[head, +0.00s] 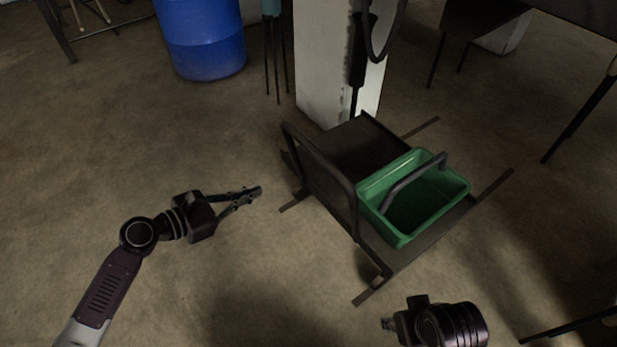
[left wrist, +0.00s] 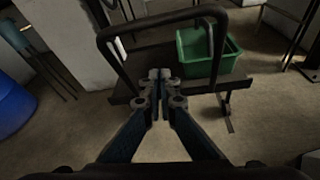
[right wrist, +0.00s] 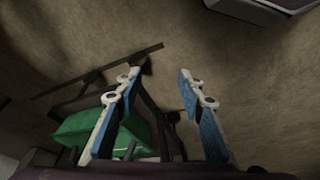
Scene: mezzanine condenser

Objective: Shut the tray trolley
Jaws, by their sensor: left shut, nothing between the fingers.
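The tray trolley (head: 360,150) is a low dark cart with a flat deck, thin legs and an upright looped handle (head: 320,165) on its left side. A green carrier (head: 385,225) with a grey handle sits on the right part of its deck. My left gripper (head: 259,191) is shut and empty, left of the trolley and apart from its handle. The left wrist view shows the closed fingers (left wrist: 160,76) in front of the trolley's handle (left wrist: 165,18). My right gripper is low at the front, mostly hidden in the head view; the right wrist view shows its fingers (right wrist: 158,74) apart and empty.
A blue drum (head: 203,38) stands at the back left. A pale pillar (head: 325,60) with a dark hanging hose stands behind the trolley. Dark tables (head: 575,12) with thin legs are at the right. The concrete floor (head: 60,190) on the left is clear.

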